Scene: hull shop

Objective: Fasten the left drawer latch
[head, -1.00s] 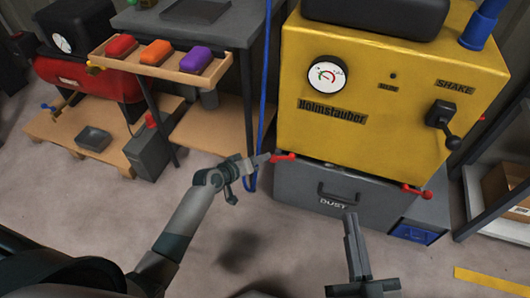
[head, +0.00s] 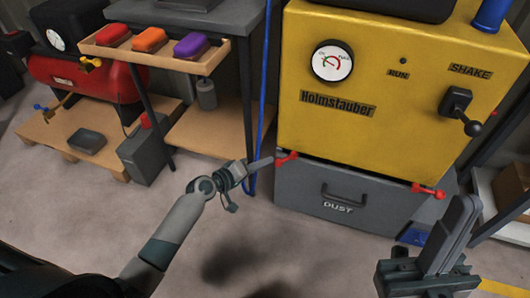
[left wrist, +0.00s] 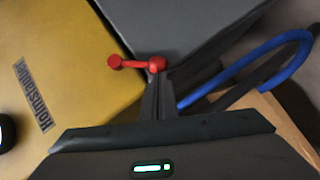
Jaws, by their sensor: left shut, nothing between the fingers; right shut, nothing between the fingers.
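The left drawer latch (head: 287,158) is a small red lever at the left end of the seam between the yellow machine (head: 345,120) and the grey dust drawer (head: 305,190). In the left wrist view the latch (left wrist: 136,63) has a larger red ball by the fingertips and a thin arm reaching left to a smaller knob. My left gripper (head: 268,161) is shut and empty, its tips right beside the latch; I cannot tell whether they touch. The drawer looks closed. My right gripper (head: 462,215) is shut and empty at the lower right, in front of the machine.
A second red latch (head: 428,191) sits at the drawer's right end. A blue hose (head: 262,110) hangs just left of the machine. A shelf with colored blocks (head: 155,52) and a red compressor (head: 75,75) stand further left. The floor in front is clear.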

